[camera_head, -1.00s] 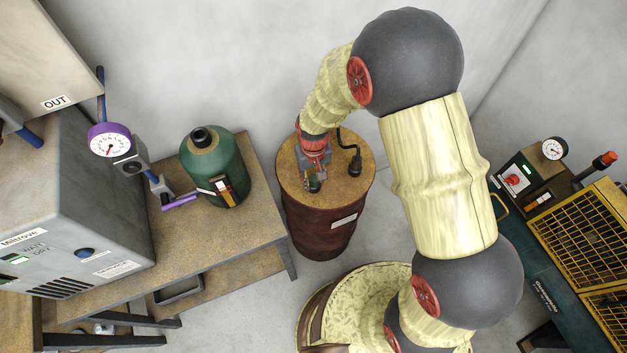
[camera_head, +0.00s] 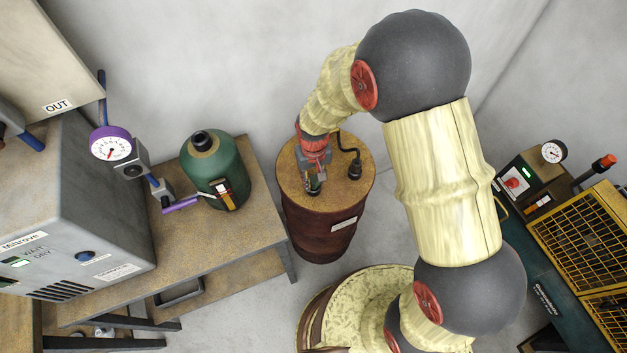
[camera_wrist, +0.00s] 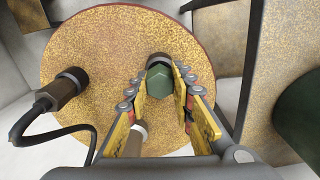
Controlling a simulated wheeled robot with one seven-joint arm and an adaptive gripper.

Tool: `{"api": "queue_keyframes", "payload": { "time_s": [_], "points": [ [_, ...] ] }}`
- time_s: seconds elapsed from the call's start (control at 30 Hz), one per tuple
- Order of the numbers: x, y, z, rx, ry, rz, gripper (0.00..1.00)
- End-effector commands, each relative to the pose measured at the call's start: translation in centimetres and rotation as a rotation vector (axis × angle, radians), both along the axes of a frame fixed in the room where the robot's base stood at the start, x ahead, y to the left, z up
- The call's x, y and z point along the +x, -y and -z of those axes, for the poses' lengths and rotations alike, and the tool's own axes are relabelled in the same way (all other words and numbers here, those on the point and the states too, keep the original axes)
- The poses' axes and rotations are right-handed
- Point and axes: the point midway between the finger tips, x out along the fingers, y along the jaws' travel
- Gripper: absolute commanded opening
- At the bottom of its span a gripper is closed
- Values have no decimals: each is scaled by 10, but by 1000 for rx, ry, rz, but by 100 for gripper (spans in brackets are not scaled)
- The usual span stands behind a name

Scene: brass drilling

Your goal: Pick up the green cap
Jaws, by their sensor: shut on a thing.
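The green cap (camera_wrist: 159,80) is a small faceted green piece with a dark grey round end. In the wrist view it sits between the yellow-padded fingers of my gripper (camera_wrist: 166,88), which is shut on it. In the head view my gripper (camera_head: 314,186) is over the brown top of a dark red drum (camera_head: 322,240), and the cap is mostly hidden by the fingers. I cannot tell whether the cap touches the drum top.
A black cable with a brown-and-grey plug (camera_wrist: 62,88) stands on the drum top beside my gripper. A green bottle (camera_head: 217,165) stands on the workbench (camera_head: 240,235) to the left. A yellow mesh cage (camera_head: 585,235) is at the right.

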Motion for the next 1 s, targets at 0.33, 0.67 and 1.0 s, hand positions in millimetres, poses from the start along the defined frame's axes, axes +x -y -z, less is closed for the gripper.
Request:
{"api": "queue_keyframes", "payload": {
  "time_s": [0.33, 0.67, 1.0],
  "points": [
    [-37, 11, -68, 1, 4, 0, 0],
    [-103, 31, -104, 0, 1, -1, 0],
    [-133, 40, -116, 0, 1, 0, 0]
  ]
}}
